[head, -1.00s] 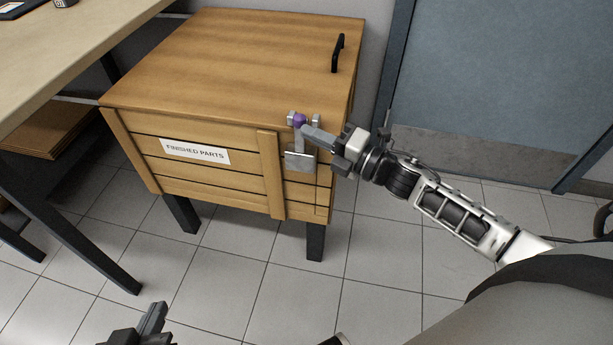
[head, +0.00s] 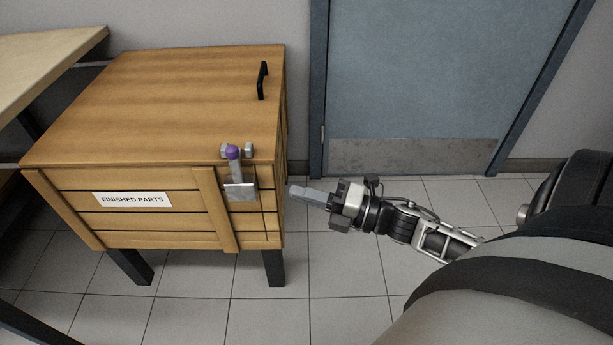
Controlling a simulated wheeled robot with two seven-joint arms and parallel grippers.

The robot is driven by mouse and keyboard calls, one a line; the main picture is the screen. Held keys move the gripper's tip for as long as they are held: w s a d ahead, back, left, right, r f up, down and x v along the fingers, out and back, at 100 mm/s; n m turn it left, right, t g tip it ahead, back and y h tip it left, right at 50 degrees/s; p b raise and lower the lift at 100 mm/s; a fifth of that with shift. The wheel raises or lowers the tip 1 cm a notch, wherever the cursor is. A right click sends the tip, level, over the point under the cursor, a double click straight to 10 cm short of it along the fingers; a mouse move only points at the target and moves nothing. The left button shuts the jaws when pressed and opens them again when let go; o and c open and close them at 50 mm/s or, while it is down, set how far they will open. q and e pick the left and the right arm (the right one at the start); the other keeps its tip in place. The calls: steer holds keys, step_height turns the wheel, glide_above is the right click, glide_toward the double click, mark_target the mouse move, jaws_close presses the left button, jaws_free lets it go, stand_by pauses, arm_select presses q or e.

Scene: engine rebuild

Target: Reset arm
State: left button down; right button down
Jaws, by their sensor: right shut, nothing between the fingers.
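My right gripper (head: 312,195) is shut and empty. It hangs in the air just right of the wooden crate's front corner, its fingers pointing left toward the crate and apart from the latch in the picture. The latch (head: 236,172) is a grey metal piece with a purple knob on the crate's front, near its right end. My left gripper is out of view.
The wooden crate (head: 180,85) stands on dark legs, its lid down, with a black handle (head: 263,80) and a "FINISHED PARTS" label (head: 132,199). A workbench (head: 50,60) stands at left. A blue-grey door (head: 420,80) is behind. Tiled floor (head: 345,285) is clear.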

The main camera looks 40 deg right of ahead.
steer(key=shift+s+d, duration=0.1)
stand_by(0.5)
